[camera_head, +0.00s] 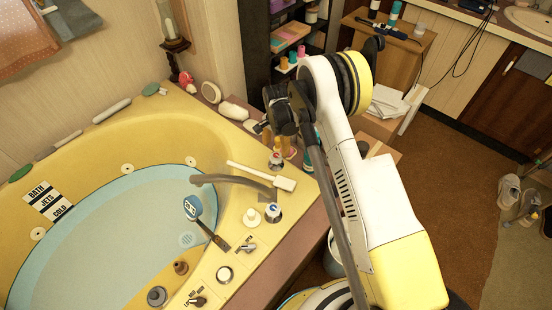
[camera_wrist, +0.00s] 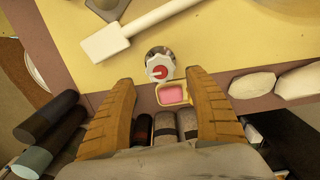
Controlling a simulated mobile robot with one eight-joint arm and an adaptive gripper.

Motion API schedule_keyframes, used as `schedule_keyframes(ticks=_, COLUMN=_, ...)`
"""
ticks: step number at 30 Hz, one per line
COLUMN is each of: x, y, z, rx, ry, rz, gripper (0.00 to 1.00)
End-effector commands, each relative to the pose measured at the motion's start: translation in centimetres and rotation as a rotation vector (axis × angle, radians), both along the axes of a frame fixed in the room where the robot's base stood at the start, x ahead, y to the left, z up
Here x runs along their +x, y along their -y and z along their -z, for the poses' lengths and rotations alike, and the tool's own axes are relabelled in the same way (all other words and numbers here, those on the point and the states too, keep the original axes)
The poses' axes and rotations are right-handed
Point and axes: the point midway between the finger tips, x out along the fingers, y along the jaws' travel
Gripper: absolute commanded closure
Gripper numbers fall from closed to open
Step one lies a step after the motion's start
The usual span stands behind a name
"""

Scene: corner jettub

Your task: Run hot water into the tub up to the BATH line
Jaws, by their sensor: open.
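The yellow corner tub (camera_head: 130,125) has a pale blue basin (camera_head: 110,215). Black-and-white labels (camera_head: 47,200) on its wall read BATH, JETS and COLD from top to bottom. The blue surface edge is near COLD; I cannot tell the exact water level. A tap knob with a red mark (camera_wrist: 160,67) stands on the ledge; it also shows in the head view (camera_head: 276,159). A blue-marked knob (camera_head: 273,211) stands near the grey-brown spout (camera_head: 225,180); no stream is visible. My gripper (camera_wrist: 162,79) is open, its fingertips just short of the red-marked knob, not visibly touching it.
A white-headed brush (camera_wrist: 110,42) lies close beside the red-marked knob. A pink item in a small dish (camera_wrist: 172,94) is between my fingers. White shells or stones (camera_wrist: 252,84) lie to the right. Other controls (camera_head: 224,274) line the front ledge.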

Motion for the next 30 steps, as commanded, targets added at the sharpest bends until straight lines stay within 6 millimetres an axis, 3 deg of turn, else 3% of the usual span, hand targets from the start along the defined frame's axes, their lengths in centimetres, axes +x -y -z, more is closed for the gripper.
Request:
schedule_keyframes(ticks=12, x=0.0, y=0.0, z=0.0, rx=0.0, ry=0.0, rz=0.791, gripper=0.37)
schedule_keyframes(ticks=30, x=0.0, y=0.0, z=6.1, rx=0.0, ry=0.001, rz=0.803, gripper=0.37)
